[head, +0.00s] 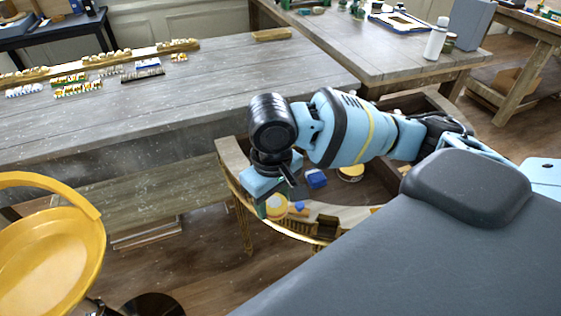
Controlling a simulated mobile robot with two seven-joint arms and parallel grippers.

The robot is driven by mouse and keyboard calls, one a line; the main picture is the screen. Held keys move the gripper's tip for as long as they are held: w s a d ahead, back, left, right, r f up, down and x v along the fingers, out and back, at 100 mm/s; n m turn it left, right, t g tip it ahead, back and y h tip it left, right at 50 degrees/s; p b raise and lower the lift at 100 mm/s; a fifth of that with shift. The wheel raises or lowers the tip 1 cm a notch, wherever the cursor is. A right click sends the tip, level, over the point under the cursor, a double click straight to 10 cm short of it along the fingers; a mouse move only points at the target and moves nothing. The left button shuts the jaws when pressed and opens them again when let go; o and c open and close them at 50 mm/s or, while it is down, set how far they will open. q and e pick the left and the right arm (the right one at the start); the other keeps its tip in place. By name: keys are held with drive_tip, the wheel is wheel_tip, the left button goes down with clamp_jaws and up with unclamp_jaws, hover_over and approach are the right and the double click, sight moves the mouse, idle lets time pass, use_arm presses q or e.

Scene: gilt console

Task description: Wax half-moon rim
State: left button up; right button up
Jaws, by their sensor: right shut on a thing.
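The half-moon console (233,160) stands in front of the long grey table, its curved gilt rim (262,228) facing me. My right arm reaches over it from the right, and my right gripper (282,190) points down over the left part of the rim. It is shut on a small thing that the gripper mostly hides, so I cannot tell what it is. A round yellow item (276,206) shows just below the gripper; I cannot tell whether they touch. My left gripper is out of view.
A blue block (316,178) and a round yellow-topped tin (350,172) are on the console. A yellow chair (48,240) stands at left. The long table (200,85) carries a gilt strip and small parts at its far left; its middle is clear.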

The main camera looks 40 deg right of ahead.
drive_tip(key=n, duration=0.1)
drive_tip(key=w+n, duration=0.1)
drive_tip(key=n, duration=0.3)
drive_tip(key=shift+w+d, duration=0.3)
drive_tip(key=shift+d, duration=0.1)
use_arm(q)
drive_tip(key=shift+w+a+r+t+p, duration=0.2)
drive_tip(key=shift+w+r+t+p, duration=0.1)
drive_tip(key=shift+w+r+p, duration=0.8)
use_arm(e)
drive_tip(key=w+d+f+n, duration=0.1)
drive_tip(key=w+d+n, duration=0.2)
drive_tip(key=n, duration=1.1)
drive_tip(key=w+d+n, duration=0.4)
drive_tip(key=w+n, duration=0.1)
drive_tip(key=n, duration=1)
drive_tip(key=shift+d+f, duration=0.15)
drive_tip(key=shift+f, duration=0.2)
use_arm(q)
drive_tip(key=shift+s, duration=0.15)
use_arm(e)
drive_tip(key=shift+f, duration=0.15)
use_arm(q)
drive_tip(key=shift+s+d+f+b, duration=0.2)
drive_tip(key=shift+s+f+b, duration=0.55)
drive_tip(key=shift+b, duration=0.2)
use_arm(e)
wheel_tip(320, 180, down, 3)
drive_tip(key=shift+f, duration=0.1)
